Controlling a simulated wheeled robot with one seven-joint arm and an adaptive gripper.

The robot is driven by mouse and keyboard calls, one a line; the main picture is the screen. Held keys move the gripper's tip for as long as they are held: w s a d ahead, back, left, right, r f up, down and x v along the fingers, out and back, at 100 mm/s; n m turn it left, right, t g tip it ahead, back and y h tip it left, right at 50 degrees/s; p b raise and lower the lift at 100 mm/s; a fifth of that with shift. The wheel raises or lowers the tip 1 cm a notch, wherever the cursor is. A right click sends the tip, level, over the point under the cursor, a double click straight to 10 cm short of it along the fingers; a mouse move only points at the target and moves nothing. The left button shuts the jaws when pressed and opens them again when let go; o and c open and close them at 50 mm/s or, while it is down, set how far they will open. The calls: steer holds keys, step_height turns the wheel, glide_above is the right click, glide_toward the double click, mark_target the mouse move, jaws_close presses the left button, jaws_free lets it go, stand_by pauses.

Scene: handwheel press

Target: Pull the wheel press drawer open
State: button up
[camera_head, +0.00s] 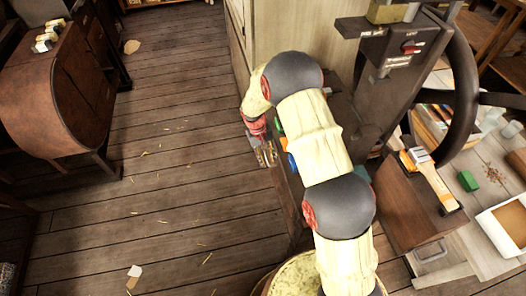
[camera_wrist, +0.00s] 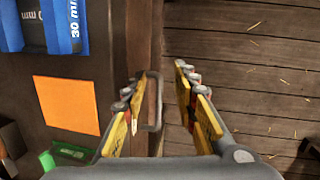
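The press (camera_head: 395,70) is a dark upright frame with a large dark handwheel (camera_head: 466,90) on its right. In the wrist view, the dark wooden press body (camera_wrist: 128,35) fills the left part. A thin metal bar handle (camera_wrist: 158,100) sticks out from its side edge, over the floor. My gripper (camera_wrist: 162,72) is open, with its two yellow fingers spread to either side of the handle. The left finger partly overlaps the handle; contact cannot be told. In the head view, my gripper (camera_head: 266,156) is low beside the press, and my arm hides much of the drawer area.
A blue box (camera_wrist: 52,25), an orange square (camera_wrist: 67,105) and a green item (camera_wrist: 68,152) lie on the press body. A brush (camera_head: 430,178) lies right of the press. A brown cabinet (camera_head: 60,90) stands at the left. The wooden floor (camera_head: 170,200) between is mostly clear.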

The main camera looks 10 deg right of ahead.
steer(key=t, duration=0.1)
glide_toward(266, 155)
steer(key=shift+m+t, duration=0.3)
steer(key=shift+m, duration=0.1)
steer(key=f, duration=0.2)
steer(key=d+f+b, duration=0.1)
steer(key=f, duration=0.2)
steer(key=f+b, duration=0.1)
steer(key=f, duration=0.2)
steer(key=shift+s+d, duration=0.15)
steer(key=shift+d, duration=0.05)
steer(key=shift+r, duration=0.1)
steer(key=c, duration=0.3)
steer(key=c, duration=0.4)
jaws_close()
